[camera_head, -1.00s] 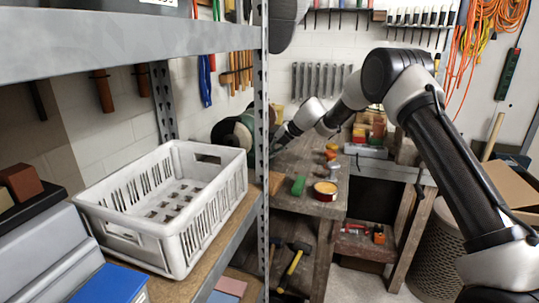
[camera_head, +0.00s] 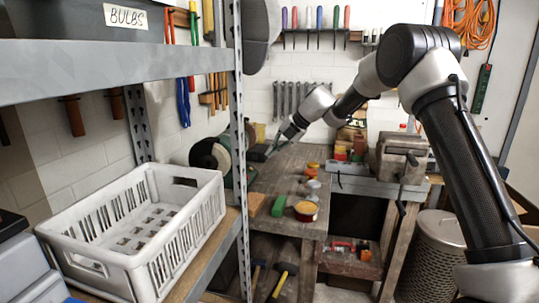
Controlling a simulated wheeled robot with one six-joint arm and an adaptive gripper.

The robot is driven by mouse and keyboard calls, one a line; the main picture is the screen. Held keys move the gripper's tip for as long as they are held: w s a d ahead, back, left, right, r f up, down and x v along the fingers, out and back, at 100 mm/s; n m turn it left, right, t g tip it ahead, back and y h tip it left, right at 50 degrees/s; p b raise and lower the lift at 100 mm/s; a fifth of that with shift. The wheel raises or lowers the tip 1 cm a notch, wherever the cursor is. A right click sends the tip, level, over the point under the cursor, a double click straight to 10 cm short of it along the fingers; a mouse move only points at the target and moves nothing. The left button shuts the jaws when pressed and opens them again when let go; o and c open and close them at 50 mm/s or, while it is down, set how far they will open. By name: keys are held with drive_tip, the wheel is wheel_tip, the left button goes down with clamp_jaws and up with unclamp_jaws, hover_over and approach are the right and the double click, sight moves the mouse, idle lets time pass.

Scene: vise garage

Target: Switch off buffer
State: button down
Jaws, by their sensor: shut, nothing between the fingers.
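The buffer (camera_head: 205,153), with a round dark wheel and a green body, stands at the left end of the wooden workbench (camera_head: 284,182). The shelf post in front hides part of it. Its switch cannot be made out. My gripper (camera_head: 270,152) is shut and empty, reaching down over the bench just right of the buffer. It is small in view, and I cannot tell whether it touches anything.
A grey shelf with a white crate (camera_head: 62,237) fills the left foreground; its perforated post (camera_head: 239,200) stands before the buffer. A green block (camera_head: 279,206), a yellow-topped tin (camera_head: 306,210) and small jars lie on the bench. A vise (camera_head: 401,158) is at the right.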

drive_tip(key=shift+w+a+r, duration=0.2)
drive_tip(key=shift+a+r, duration=0.2)
drive_tip(key=shift+r, duration=0.15)
drive_tip(key=x, duration=1.4)
drive_tip(key=shift+a, duration=0.1)
